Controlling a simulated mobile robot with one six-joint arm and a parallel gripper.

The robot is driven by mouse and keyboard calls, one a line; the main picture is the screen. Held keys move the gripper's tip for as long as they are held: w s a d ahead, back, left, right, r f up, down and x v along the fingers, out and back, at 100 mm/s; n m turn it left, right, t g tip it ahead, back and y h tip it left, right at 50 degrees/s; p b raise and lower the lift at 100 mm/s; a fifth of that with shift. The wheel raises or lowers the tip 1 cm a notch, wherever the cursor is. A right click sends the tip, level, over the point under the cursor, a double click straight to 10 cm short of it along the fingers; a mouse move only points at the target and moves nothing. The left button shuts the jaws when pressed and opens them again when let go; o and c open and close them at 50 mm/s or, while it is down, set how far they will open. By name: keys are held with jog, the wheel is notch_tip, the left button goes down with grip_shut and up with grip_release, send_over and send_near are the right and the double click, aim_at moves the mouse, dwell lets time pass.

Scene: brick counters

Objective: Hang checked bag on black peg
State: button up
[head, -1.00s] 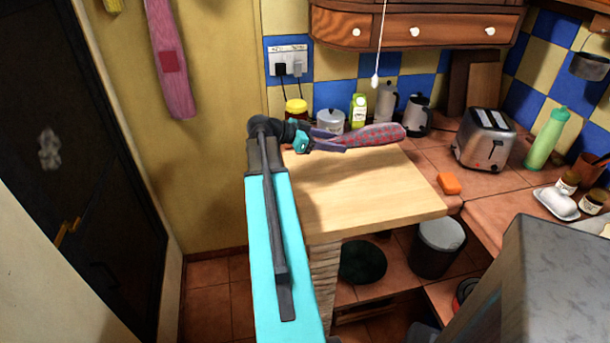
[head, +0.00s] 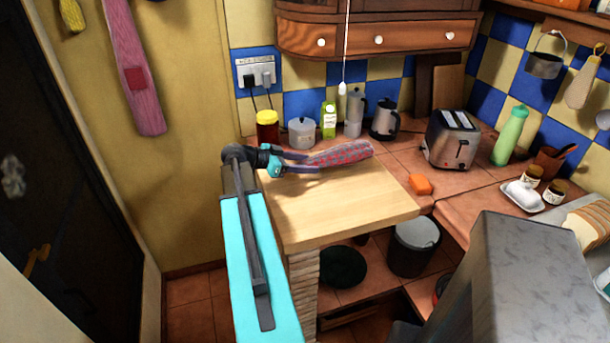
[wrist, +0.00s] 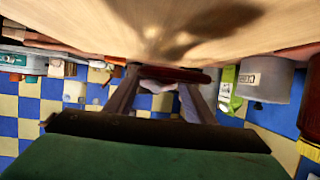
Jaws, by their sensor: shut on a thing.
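The checked bag (head: 345,153), red and grey, stretches sideways over the pale wooden board at the back of the counter. My gripper (head: 312,163) is shut on its left end. The bag lies nearly level, pointing right from the fingers. I cannot tell whether it touches the board. In the wrist view my two fingers (wrist: 160,98) reach forward, with a dark red strip, likely part of the bag (wrist: 182,74), across their tips. I cannot make out the black peg in either view.
A pink hanging thing (head: 135,75) and a yellow one (head: 72,15) are on the left wall. A red-brown jar (head: 268,127), a pot (head: 301,133), a green carton (head: 328,120) and a kettle (head: 385,120) stand behind the bag.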

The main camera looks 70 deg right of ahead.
aim_at(303, 181)
jog(key=shift+f+p, duration=0.4)
jog(key=shift+f, duration=0.85)
jog(key=shift+f+b, duration=0.35)
jog(key=shift+f, duration=0.7)
jog(key=o, duration=1.1)
jog(key=shift+p, duration=0.7)
jog(key=shift+w+a+f+b, duration=0.1)
jog(key=shift+w+a+b, duration=0.15)
jog(key=shift+w+b, duration=0.1)
jog(key=b+v, duration=0.4)
jog(key=v, duration=0.9)
jog(key=shift+d, duration=0.15)
jog(key=shift+w, duration=0.1)
